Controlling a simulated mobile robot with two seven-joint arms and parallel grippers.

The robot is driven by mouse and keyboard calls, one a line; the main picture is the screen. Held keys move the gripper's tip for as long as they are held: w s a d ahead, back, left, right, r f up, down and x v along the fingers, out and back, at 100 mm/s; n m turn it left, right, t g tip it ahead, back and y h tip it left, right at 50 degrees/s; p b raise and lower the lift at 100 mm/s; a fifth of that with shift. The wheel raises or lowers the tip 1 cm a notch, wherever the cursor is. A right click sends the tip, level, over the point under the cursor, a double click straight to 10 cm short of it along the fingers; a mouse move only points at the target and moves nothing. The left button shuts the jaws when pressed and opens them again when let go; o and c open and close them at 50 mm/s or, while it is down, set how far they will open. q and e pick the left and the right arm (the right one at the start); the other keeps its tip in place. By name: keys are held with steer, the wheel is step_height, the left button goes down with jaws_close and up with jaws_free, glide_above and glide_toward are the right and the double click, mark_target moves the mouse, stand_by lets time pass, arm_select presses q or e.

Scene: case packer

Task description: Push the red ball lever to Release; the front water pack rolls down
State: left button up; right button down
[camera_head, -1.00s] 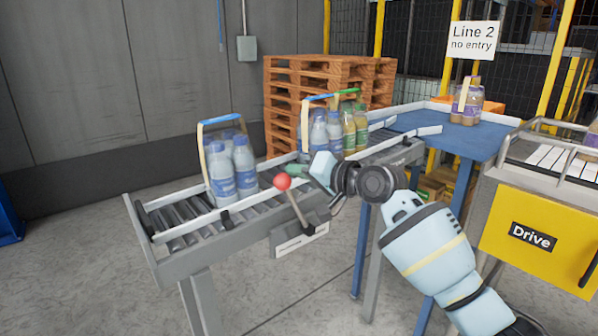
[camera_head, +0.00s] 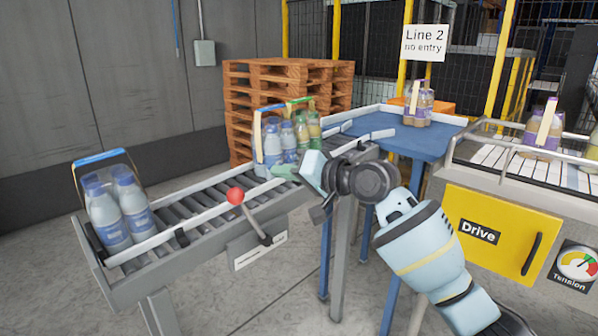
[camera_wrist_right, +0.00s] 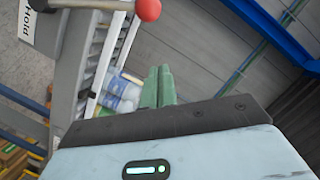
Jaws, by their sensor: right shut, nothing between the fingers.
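The lever's red ball (camera_head: 235,195) tops a dark rod that leans left from a labelled plate (camera_head: 260,251) on the conveyor's near side. The ball also shows at the top of the right wrist view (camera_wrist_right: 148,9), near a sign reading "Hold". The front water pack (camera_head: 118,208), blue-capped bottles with a blue handle, stands at the conveyor's low left end. My right gripper (camera_head: 283,172) is shut and empty, up and right of the ball and apart from it. Its green fingers (camera_wrist_right: 158,86) are together. My left gripper is out of view.
More packs, blue water (camera_head: 272,147) and green (camera_head: 313,128), stand higher on the roller conveyor (camera_head: 190,207), with bare rollers below them. A blue table (camera_head: 385,125) with a brown-bottle pack (camera_head: 418,106) and a yellow "Drive" panel (camera_head: 497,240) are right. Pallets (camera_head: 250,100) stand behind.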

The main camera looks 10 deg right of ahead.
steer(key=v, duration=0.3)
steer(key=shift+d, duration=0.3)
steer(key=shift+w+f, duration=0.1)
steer(key=shift+w, duration=0.05)
